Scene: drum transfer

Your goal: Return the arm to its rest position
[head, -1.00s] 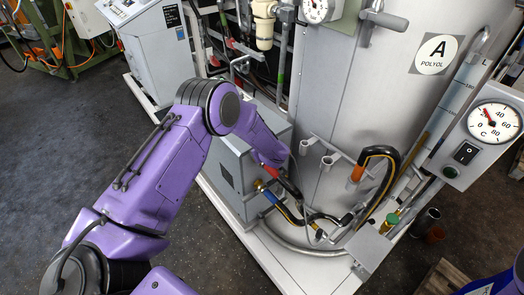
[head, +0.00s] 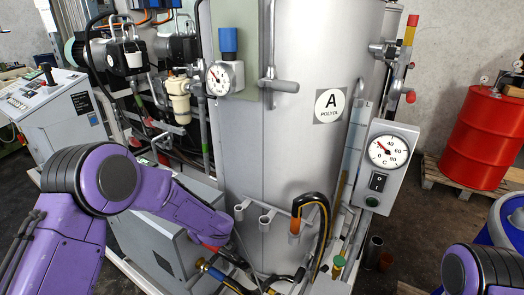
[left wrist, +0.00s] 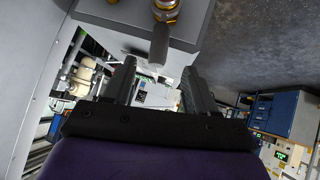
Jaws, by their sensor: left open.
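My left arm (head: 165,200) comes in from the left in the head view, and its end is low in front of the tall silver polyol tank (head: 240,130). The left gripper's fingers are hard to make out there. In the left wrist view the left gripper (left wrist: 158,78) is open, with its two dark fingers apart. A grey lever-like piece (left wrist: 160,45) below a brass fitting (left wrist: 165,5) points down toward the gap between the fingertips; I cannot tell whether it lies between them. Part of my right arm (head: 485,270) shows at the lower right; its gripper is out of view.
A grey box (head: 165,255) stands beside the tank. A black curved hose with an orange end (head: 295,225) and small upright posts (head: 266,217) are close to my left wrist. A gauge panel (head: 385,165) is on the tank's right. A red drum (head: 485,135) stands at the back right.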

